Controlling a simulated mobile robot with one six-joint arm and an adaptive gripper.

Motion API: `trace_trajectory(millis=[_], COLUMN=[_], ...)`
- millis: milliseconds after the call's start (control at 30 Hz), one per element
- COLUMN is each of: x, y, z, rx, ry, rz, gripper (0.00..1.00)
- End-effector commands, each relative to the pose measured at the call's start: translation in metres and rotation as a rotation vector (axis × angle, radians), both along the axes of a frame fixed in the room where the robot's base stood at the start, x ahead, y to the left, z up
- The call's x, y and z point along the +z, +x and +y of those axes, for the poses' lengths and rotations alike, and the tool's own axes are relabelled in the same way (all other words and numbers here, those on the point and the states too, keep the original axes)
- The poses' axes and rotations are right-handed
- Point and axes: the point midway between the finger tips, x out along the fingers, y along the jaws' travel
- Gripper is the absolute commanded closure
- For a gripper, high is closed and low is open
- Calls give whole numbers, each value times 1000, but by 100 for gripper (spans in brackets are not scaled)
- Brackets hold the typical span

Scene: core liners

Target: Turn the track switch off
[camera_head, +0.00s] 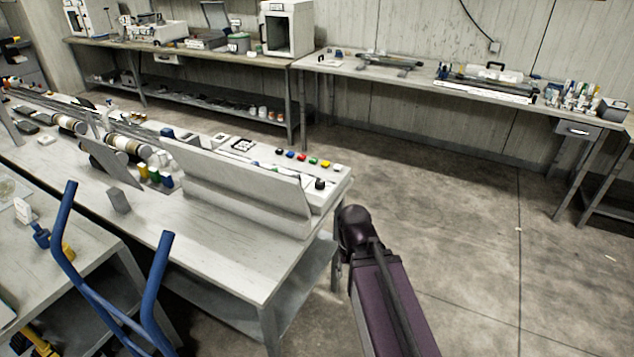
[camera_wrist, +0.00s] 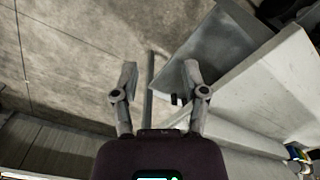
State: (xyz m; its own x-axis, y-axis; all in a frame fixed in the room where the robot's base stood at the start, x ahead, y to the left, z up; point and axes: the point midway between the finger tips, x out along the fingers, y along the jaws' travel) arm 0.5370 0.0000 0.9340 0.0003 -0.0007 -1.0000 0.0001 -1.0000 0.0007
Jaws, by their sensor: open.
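A white control console (camera_head: 238,178) stands on the near workbench (camera_head: 225,243). Its top carries a row of coloured buttons (camera_head: 302,157), a black knob (camera_head: 320,184) at its right end, and a small black-and-white plate (camera_head: 243,145). I cannot tell which of these is the track switch. My gripper (camera_wrist: 160,76) is open and empty in the wrist view, with its fingers spread above the floor and beside a pale bench-like surface (camera_wrist: 255,85). In the head view my purple arm is right of the bench's right end, and the gripper itself is hidden.
Core-like cylinders (camera_head: 90,133) lie along the near bench, left of the console. A blue tubular handle (camera_head: 160,290) rises in front of the bench. Back benches (camera_head: 440,88) with equipment line the wall. The concrete floor (camera_head: 465,215) to the right is clear.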

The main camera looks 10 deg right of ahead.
Motion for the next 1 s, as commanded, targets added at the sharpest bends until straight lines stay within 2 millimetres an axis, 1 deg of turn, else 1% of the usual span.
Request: trace_trajectory(millis=[167, 200, 267, 300, 433, 533, 667, 767, 800, 867, 900, 967, 1000], x=[0, 0, 0, 0, 3, 7, 14, 22, 25, 30, 34, 39, 42], y=[0, 0, 0, 2, 12, 29, 64, 99, 114, 139, 155, 179, 196], z=[0, 0, 0, 0, 0, 0, 4, 4, 4, 3, 3, 3, 3], rx=[0, 0, 0, -2, -17, -45, -99, -164, -192, -239, -270, -318, -349], ry=[0, 0, 0, 0, 0, 0, 0, 0, 0, 0, 0, 0, 1], rz=[0, 0, 0, 0, 0, 0, 0, 0, 0, 0, 0, 0, 0], gripper=[43, 40, 22, 11, 11, 11, 11, 11, 11, 11, 11, 11, 11])
